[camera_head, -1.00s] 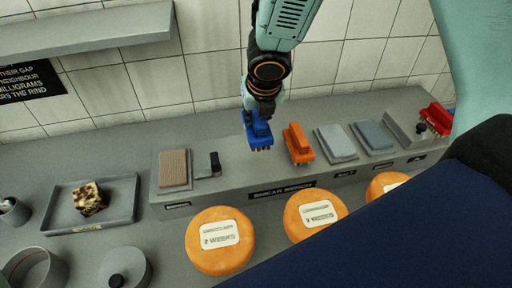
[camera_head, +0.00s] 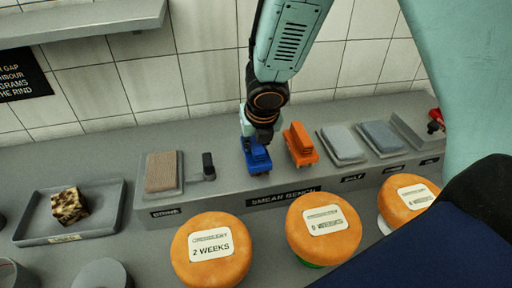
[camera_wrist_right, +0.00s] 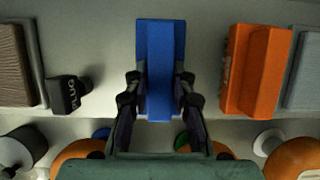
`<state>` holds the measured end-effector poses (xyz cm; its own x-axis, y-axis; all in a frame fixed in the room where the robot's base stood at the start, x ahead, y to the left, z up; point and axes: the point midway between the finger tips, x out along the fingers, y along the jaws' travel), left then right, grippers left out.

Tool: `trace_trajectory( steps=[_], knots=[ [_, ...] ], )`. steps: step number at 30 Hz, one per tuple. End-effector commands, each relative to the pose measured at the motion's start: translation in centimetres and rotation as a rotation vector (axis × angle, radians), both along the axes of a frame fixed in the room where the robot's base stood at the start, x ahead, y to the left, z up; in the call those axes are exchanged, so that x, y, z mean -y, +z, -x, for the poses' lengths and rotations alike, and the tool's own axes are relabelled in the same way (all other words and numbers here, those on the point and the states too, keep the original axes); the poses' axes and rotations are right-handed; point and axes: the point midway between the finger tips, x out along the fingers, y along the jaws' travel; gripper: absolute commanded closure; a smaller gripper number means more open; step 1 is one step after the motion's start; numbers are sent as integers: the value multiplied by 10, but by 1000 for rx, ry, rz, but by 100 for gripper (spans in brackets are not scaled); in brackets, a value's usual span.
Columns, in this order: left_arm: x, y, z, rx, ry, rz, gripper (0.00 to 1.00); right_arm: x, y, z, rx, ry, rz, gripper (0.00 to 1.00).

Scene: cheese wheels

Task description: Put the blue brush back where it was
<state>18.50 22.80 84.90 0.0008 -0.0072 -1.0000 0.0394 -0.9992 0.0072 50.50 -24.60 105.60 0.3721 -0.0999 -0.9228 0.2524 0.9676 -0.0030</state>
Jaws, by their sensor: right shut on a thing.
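The blue brush (camera_head: 257,158) is at the smear bench (camera_head: 232,200), just left of the orange brush (camera_head: 300,145) and above the bench's name label. My right gripper (camera_head: 256,142) comes down from above and is shut on the blue brush. In the right wrist view the brush (camera_wrist_right: 160,65) lies between the two fingers (camera_wrist_right: 157,100), lengthwise. I cannot tell whether its underside touches the bench top. The orange brush also shows to the right in the wrist view (camera_wrist_right: 256,70). My left gripper is not in view.
A brown block (camera_head: 162,172) and a small black plug (camera_head: 208,166) are on the bench to the left. Grey pads (camera_head: 342,144) lie right of the orange brush. Orange cheese wheels (camera_head: 211,249) stand in front of the bench. A tray (camera_head: 108,222) holds a mottled cheese piece.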

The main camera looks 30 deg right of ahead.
Motion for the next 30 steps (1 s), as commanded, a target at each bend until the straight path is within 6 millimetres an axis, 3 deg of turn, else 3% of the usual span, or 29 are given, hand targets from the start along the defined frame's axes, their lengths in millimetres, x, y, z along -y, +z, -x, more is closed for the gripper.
trace_trajectory(
  steps=[10, 11, 18, 30],
  knots=[
    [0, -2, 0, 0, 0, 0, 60, 0, -2, -1, 2, 0, 0, 100],
    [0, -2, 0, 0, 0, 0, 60, 0, -2, 0, 1, 0, -1, 75],
    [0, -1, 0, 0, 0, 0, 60, 0, -2, 0, -1, 0, 0, 55],
    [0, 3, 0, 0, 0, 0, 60, 0, 3, 0, 1, 0, 0, 53]
  ],
)
